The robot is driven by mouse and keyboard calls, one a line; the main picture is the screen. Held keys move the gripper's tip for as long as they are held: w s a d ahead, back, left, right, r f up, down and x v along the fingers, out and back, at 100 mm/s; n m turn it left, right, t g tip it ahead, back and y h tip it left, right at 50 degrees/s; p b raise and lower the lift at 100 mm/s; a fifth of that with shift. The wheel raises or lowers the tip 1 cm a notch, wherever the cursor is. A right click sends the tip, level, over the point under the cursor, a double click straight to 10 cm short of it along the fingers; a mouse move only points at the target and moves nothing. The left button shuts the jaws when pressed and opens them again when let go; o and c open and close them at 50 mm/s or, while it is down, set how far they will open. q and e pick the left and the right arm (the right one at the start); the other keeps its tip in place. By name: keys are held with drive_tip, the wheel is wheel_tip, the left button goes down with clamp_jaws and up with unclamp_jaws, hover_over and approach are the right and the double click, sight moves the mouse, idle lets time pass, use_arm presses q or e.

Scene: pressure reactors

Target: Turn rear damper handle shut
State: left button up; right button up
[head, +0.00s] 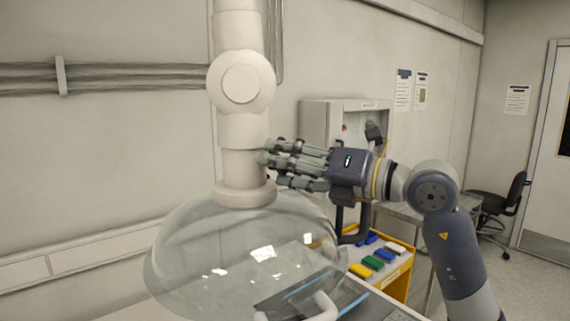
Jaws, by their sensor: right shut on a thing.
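A white jointed extraction arm (239,82) hangs down in the middle of the head view and ends in a clear dome hood (200,260). My right gripper (270,158) comes in from the right with its fingers level, at the right side of the lower duct (237,165), just above the hood's collar. It is shut on the damper handle there. The fingers hide the handle, so its angle cannot be told. My left gripper is not in view.
A yellow cart (395,281) with coloured boxes stands behind the hood at lower right. A grey cabinet (318,122) is on the wall behind my right gripper. A black chair (500,205) is at far right. A white curved handle (325,307) shows at the bottom.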

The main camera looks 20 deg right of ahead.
drive_tip(key=m, duration=0.4)
drive_tip(key=shift+r+m+p, duration=0.1)
drive_tip(key=shift+m+p, duration=0.2)
drive_tip(key=shift+p, duration=0.1)
drive_tip(key=m+p, duration=0.1)
drive_tip(key=m, duration=0.3)
drive_tip(key=shift+m, duration=0.4)
drive_tip(key=shift+p, duration=0.3)
drive_tip(key=o, duration=1.1)
drive_tip(key=shift+c, duration=0.2)
drive_tip(key=shift+d, duration=0.1)
drive_tip(key=v, duration=1.2)
